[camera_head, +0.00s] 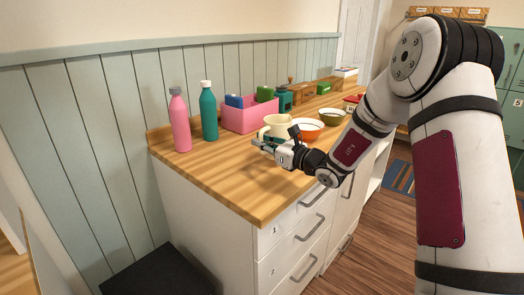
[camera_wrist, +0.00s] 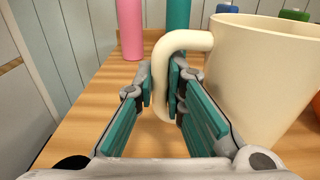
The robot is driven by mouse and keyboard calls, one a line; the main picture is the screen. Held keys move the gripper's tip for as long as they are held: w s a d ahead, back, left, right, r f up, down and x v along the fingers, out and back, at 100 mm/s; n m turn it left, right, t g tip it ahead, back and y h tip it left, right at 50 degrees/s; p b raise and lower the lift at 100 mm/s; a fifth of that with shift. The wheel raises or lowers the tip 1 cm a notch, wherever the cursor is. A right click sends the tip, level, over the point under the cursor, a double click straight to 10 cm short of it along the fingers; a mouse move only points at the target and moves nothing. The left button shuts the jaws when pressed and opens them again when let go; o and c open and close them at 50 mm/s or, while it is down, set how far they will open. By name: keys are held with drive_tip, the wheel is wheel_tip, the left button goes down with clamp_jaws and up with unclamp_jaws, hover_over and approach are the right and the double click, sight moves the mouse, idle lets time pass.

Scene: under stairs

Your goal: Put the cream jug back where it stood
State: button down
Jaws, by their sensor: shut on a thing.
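The cream jug (camera_head: 278,123) is over the wooden counter, upright as far as I see. In the wrist view the jug (camera_wrist: 265,75) fills the right side, with its handle at its left. My gripper (camera_head: 264,142) reaches in from the right in the head view. In the wrist view my gripper (camera_wrist: 165,85) has its teal-padded fingers shut on the jug's handle. The jug's base is hidden, so I cannot tell whether it touches the counter.
The wooden counter (camera_head: 225,178) is bare at the front left. A pink bottle (camera_head: 180,122) and a teal bottle (camera_head: 208,112) stand at the left. A pink bin (camera_head: 239,120) is behind the jug.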

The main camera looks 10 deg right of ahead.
drive_tip(key=shift+d+f, duration=0.1)
drive_tip(key=shift+f, duration=1.05)
drive_tip(key=shift+f, duration=0.2)
drive_tip(key=c, duration=1.7)
unclamp_jaws()
drive_tip(key=shift+o, duration=0.2)
